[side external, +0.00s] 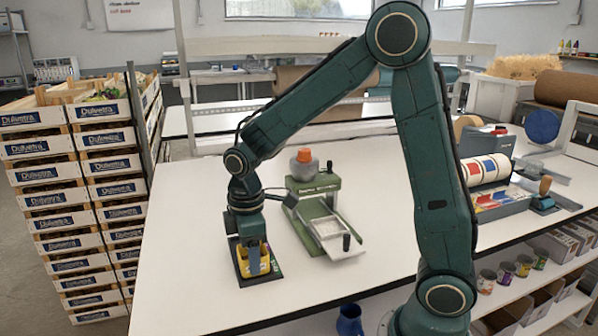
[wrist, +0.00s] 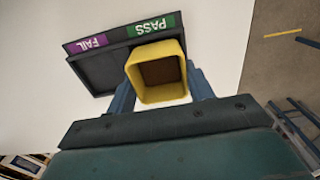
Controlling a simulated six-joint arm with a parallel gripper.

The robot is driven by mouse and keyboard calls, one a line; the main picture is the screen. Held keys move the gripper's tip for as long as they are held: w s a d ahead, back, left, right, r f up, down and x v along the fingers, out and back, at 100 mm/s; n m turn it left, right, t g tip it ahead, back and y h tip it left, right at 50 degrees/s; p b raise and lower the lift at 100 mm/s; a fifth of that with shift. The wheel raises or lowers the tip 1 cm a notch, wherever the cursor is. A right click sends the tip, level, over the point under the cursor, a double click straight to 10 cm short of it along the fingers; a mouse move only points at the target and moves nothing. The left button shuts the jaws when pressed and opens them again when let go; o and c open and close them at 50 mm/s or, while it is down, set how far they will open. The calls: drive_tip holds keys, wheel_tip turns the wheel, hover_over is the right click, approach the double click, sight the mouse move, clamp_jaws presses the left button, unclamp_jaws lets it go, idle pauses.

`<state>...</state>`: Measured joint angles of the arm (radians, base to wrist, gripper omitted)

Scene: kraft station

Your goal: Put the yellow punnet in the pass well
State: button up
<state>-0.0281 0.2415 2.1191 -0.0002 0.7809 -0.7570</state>
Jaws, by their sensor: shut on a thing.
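My gripper (wrist: 160,84) is shut on the yellow punnet (wrist: 158,62), with one finger on each side of it. The punnet is open-topped, and its inside looks brown and empty. It is at the pass well of the dark two-well tray (wrist: 82,58), just below the green PASS label (wrist: 150,26), and hides most of that well. The fail well (wrist: 95,76) beside it is empty. In the side view the punnet (side external: 242,262) sits low within the tray's outline (side external: 262,279), under my gripper (side external: 254,262). I cannot tell whether its base touches the well floor.
A green press-like device (side external: 312,205) with an orange-capped jar (side external: 304,163) stands right of the tray. Stacked crates (side external: 60,200) stand left of the table. The white tabletop (side external: 185,260) is clear around the tray. A blue jug (side external: 349,320) is below the front edge.

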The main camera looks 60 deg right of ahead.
drive_tip(key=shift+f, duration=0.4)
idle(1.0)
drive_tip(key=o, duration=1)
drive_tip(key=shift+o, duration=0.2)
drive_tip(key=shift+r, duration=0.2)
wheel_tip(320, 180, up, 8)
drive_tip(key=shift+f, duration=0.2)
idle(0.5)
